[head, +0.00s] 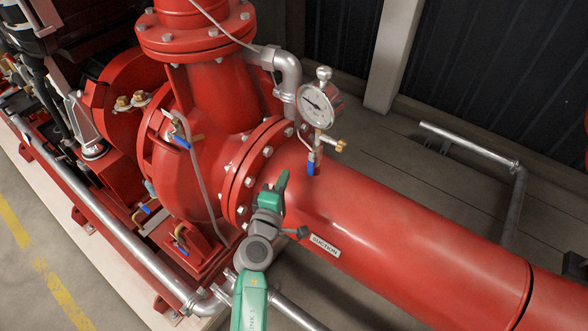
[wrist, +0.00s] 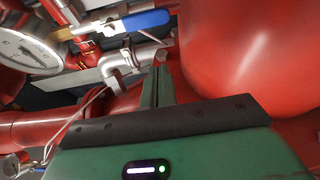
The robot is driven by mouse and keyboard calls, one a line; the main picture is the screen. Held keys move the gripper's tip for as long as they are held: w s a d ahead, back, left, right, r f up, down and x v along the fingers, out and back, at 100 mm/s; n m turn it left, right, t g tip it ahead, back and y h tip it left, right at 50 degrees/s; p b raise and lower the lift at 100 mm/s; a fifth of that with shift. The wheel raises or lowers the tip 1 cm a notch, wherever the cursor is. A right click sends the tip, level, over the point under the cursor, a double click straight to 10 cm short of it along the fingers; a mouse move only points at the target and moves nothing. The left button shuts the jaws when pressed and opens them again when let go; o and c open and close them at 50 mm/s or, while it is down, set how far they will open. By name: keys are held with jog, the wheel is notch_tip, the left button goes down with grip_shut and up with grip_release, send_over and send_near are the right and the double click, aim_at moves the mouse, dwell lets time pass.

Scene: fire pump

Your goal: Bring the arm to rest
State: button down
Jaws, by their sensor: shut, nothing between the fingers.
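My green and grey arm reaches up from the bottom of the head view. My gripper (head: 282,180) is in front of the red suction pipe (head: 400,234), close to its bolted flange. I cannot tell whether it touches the pipe. In the wrist view my gripper's green fingers (wrist: 158,86) are together, with nothing seen between them.
A pressure gauge (head: 317,106) with a blue-handled valve (head: 312,165) stands on the pipe just above and right of my gripper. The red pump casing (head: 190,165) is to the left. In the wrist view a blue valve handle (wrist: 146,20) is near the fingers.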

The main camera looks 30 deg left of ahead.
jog(key=v, duration=0.5)
jog(key=shift+s+r+p, duration=0.1)
jog(key=shift+s+p, duration=0.15)
jog(key=shift+p, duration=0.1)
